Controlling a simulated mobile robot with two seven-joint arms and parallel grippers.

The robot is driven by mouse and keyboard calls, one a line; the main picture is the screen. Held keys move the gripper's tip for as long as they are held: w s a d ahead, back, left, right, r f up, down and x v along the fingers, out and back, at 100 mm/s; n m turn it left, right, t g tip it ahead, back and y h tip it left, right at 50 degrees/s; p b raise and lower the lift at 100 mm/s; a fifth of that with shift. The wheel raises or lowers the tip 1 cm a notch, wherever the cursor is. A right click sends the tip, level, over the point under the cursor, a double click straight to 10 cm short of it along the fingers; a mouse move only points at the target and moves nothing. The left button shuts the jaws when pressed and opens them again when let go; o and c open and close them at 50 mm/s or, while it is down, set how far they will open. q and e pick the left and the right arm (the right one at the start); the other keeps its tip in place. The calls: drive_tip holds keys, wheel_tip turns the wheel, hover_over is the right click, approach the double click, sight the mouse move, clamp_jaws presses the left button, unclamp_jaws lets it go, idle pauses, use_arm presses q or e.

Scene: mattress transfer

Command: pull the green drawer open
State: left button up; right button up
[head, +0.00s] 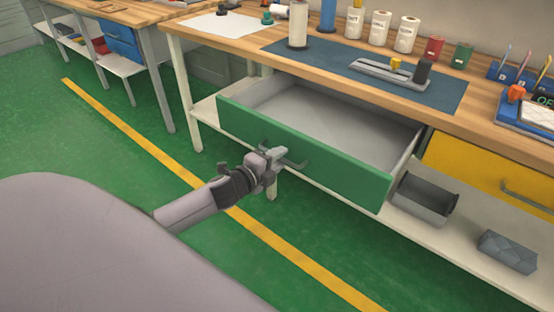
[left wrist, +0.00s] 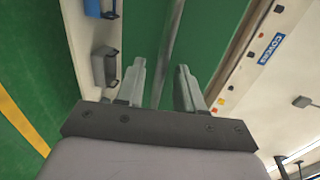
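The green drawer (head: 335,168) under the workbench stands pulled out, and its empty grey inside shows in the head view. Its front also shows in the left wrist view (left wrist: 215,40). The grey bar handle (head: 297,162) is on the drawer front. My left gripper (head: 274,160) is at the handle. In the left wrist view its two fingers (left wrist: 162,85) are spread, with the handle bar (left wrist: 171,45) running between them and gaps visible at the sides. My right gripper is not in view.
A yellow drawer (head: 480,172) is to the right of the green one. The bench top (head: 215,50) holds a blue mat (head: 420,87), jars and tools. The green floor in front is clear.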

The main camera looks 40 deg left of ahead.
use_arm(q)
drive_tip(key=v, duration=0.7)
drive_tip(key=shift+p, duration=0.3)
drive_tip(key=shift+s+a, duration=0.1)
idle(0.5)
drive_tip(key=s+d+f+n+g+p, duration=0.2)
drive_tip(key=s+d+f+n+p, duration=0.1)
drive_tip(key=s+d+n, duration=0.4)
drive_tip(key=s+d+f+n+g+h+p, duration=0.1)
drive_tip(key=s+d+f+n+g+p, duration=0.2)
drive_tip(key=s+d+n, duration=0.4)
drive_tip(key=s+n+p, duration=0.1)
drive_tip(key=s+n, duration=0.1)
drive_tip(key=s, duration=0.2)
drive_tip(key=shift+s+d+n, duration=0.25)
drive_tip(key=shift+d+n, duration=0.05)
drive_tip(key=shift+d, duration=0.05)
